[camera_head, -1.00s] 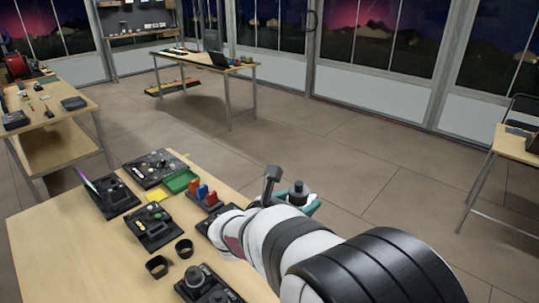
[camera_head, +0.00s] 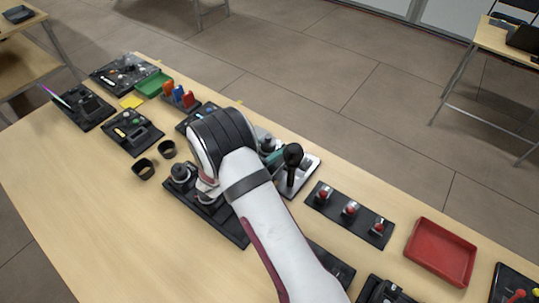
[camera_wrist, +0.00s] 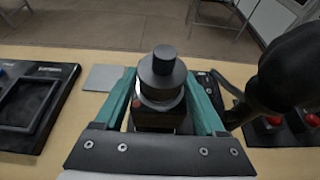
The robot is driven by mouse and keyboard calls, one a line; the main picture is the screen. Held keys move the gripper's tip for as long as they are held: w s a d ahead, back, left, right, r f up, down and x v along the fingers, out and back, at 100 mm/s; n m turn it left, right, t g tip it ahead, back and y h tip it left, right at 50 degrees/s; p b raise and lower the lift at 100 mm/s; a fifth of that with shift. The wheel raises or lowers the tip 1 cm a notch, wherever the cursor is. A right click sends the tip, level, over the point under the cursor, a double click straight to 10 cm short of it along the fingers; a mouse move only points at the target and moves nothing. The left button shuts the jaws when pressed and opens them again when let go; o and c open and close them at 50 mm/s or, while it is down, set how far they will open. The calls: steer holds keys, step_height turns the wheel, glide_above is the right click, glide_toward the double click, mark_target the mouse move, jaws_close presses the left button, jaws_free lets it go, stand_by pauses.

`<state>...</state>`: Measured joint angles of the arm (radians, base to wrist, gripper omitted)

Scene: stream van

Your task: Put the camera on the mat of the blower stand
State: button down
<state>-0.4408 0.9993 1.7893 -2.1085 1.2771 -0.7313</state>
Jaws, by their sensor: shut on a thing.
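My gripper (camera_wrist: 160,110) has teal fingers shut on the camera (camera_wrist: 162,72), a dark body with a stacked grey and black lens pointing up. In the head view the camera (camera_head: 267,143) shows only in part behind my arm. The black bulb of what looks like the blower (camera_head: 293,155) stands on a pale grey stand (camera_head: 307,170), just right of my gripper. In the wrist view the bulb (camera_wrist: 292,70) looms close on the right. A flat grey pad, perhaps the mat (camera_wrist: 103,78), lies left of the camera; whether the camera touches anything below is hidden.
A black board with red-topped knobs (camera_head: 349,211) and a red tray (camera_head: 441,252) are to the right. The table's front left is clear.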

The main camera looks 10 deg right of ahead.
steer(key=shift+f, duration=2)
jaws_free()
steer(key=shift+f, duration=0.1)
steer(key=shift+s, duration=0.1)
steer(key=v, duration=1.2)
